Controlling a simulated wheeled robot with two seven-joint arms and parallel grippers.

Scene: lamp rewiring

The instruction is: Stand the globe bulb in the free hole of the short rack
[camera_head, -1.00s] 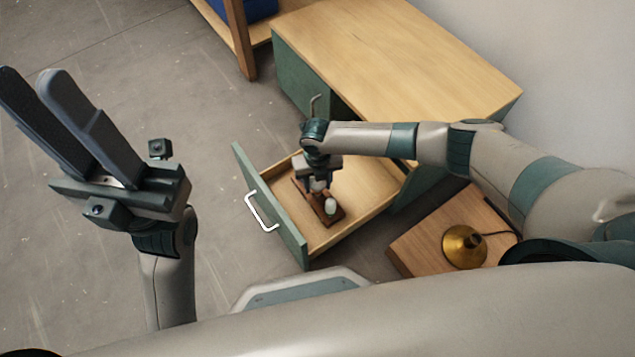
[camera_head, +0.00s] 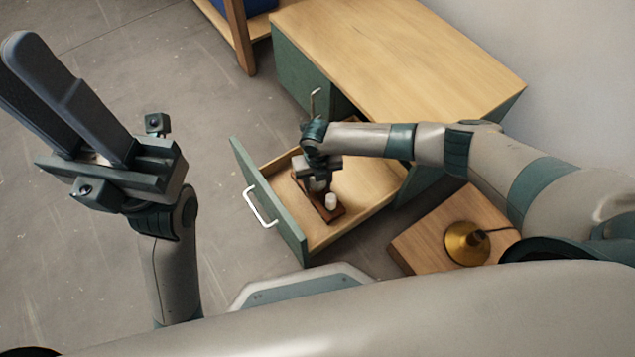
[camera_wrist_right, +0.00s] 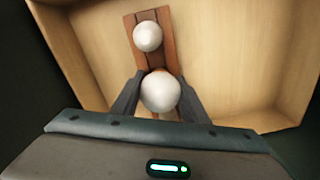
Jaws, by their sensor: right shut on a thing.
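The short rack (camera_head: 335,216) is a narrow red-brown wooden block lying in the open drawer. It also shows in the right wrist view (camera_wrist_right: 169,40). A white bulb (camera_wrist_right: 148,36) stands in its far part in that view, and shows in the head view (camera_head: 330,201). My right gripper (camera_head: 317,187) is low over the rack, shut on the white globe bulb (camera_wrist_right: 160,91). The bulb is over the rack's near part and hides the hole under it. I cannot tell whether its base is in the hole. My left gripper (camera_head: 42,85) is raised at the left, open and empty.
The drawer (camera_head: 352,222) has a green front with a white handle (camera_head: 260,207) and free floor around the rack. A wooden desk (camera_head: 400,65) stands behind it. A brass lamp base (camera_head: 462,245) sits on a low wooden stand (camera_head: 420,238) at the right.

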